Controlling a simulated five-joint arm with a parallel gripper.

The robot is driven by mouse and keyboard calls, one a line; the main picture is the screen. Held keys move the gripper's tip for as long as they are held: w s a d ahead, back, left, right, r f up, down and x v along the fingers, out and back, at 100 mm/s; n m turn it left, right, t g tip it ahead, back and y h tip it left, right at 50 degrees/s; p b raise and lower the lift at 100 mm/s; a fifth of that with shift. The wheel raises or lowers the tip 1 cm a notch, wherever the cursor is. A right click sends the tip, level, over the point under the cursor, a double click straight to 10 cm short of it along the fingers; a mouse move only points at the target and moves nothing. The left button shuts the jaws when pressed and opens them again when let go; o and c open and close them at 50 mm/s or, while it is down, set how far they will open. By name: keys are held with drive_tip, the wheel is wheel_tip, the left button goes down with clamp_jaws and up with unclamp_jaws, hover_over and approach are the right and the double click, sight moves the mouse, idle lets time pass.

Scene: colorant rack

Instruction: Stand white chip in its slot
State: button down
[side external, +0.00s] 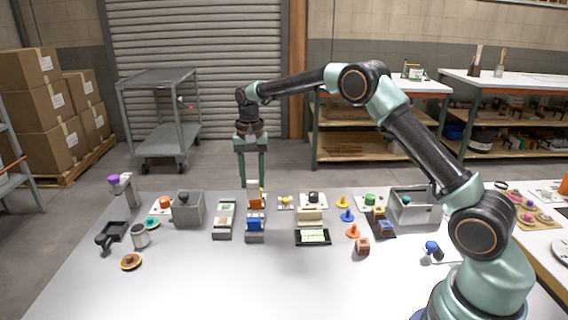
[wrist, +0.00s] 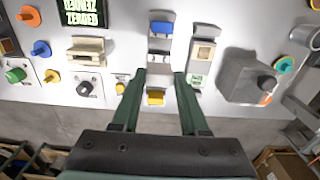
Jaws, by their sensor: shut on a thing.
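The white chip (side external: 252,184) shows as a small pale piece between the fingertips of my gripper (side external: 252,180) in the side view. My gripper is shut on it, over the back part of the colorant rack (side external: 255,238). In the wrist view the fingertips of my gripper (wrist: 164,74) flank a pale piece, which I take to be the white chip (wrist: 160,68). The rack holds a blue chip (side external: 255,221) in front and an orange chip (side external: 256,201) behind it. A yellow piece (wrist: 155,98) shows between the fingers. I cannot tell whether the white chip touches a slot.
A grey box with a dark knob (side external: 187,208) and a grey holder (side external: 223,218) stand left of the rack. A beige block (side external: 310,216) and a dark display (side external: 312,237) are right. The front of the table is clear.

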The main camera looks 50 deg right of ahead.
sight(253, 187)
drive_tip(key=shift+f, duration=0.15)
drive_tip(key=shift+f, duration=2.6)
drive_tip(key=shift+f, duration=1.3)
idle(0.5)
unclamp_jaws()
drive_tip(key=shift+r, duration=0.15)
drive_tip(key=shift+r, duration=3.4)
